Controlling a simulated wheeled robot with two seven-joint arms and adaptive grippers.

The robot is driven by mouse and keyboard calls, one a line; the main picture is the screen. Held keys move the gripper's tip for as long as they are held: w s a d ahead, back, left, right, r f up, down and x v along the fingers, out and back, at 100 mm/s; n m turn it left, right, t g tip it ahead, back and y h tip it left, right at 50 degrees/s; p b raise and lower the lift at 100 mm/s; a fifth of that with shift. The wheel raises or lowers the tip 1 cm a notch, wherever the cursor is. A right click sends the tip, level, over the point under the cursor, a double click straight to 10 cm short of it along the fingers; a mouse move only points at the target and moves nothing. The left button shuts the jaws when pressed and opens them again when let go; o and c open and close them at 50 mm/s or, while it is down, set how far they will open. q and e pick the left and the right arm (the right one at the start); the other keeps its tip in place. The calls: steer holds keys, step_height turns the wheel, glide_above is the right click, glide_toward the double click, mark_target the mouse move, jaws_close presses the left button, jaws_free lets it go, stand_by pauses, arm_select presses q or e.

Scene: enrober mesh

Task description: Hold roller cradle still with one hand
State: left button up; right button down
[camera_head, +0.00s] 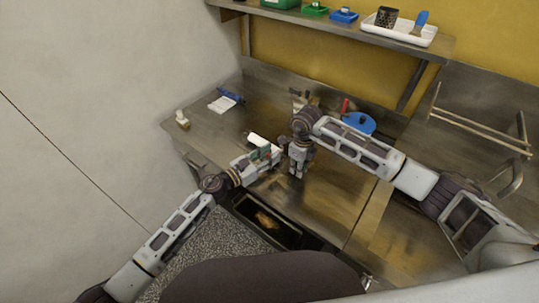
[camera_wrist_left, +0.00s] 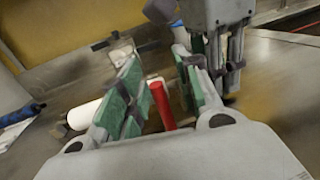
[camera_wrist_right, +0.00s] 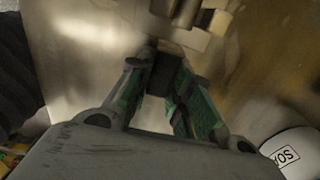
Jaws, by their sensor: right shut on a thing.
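My right gripper (camera_head: 298,172) points down at the bench. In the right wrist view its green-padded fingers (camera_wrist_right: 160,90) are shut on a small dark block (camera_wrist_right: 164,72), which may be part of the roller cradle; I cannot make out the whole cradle. Brass-coloured metal parts (camera_wrist_right: 190,22) lie just beyond it. My left gripper (camera_head: 272,153) is close to the left of the right one. In the left wrist view its fingers (camera_wrist_left: 158,85) stand apart, with a red cylinder (camera_wrist_left: 162,106) showing in the gap, clear of both pads. A white roller (camera_wrist_left: 84,112) lies beyond the left finger.
A blue disc (camera_head: 358,122) lies behind my right arm. A white card (camera_head: 223,103), a blue item (camera_head: 232,94) and a small bottle (camera_head: 182,119) are on the left of the bench. A dark opening (camera_head: 268,220) is at the front. A shelf (camera_head: 335,29) runs above.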

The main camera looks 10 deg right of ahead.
arm_select(q)
steer(key=shift+a, duration=0.1)
steer(key=v, duration=1.1)
steer(key=shift+s+a, duration=0.2)
steer(key=shift+s, duration=0.15)
stand_by(0.5)
arm_select(e)
steer(key=c, duration=1.2)
jaws_free()
steer(key=shift+r, duration=0.1)
step_height(320, 180, up, 12)
arm_select(q)
steer(key=shift+a, duration=0.1)
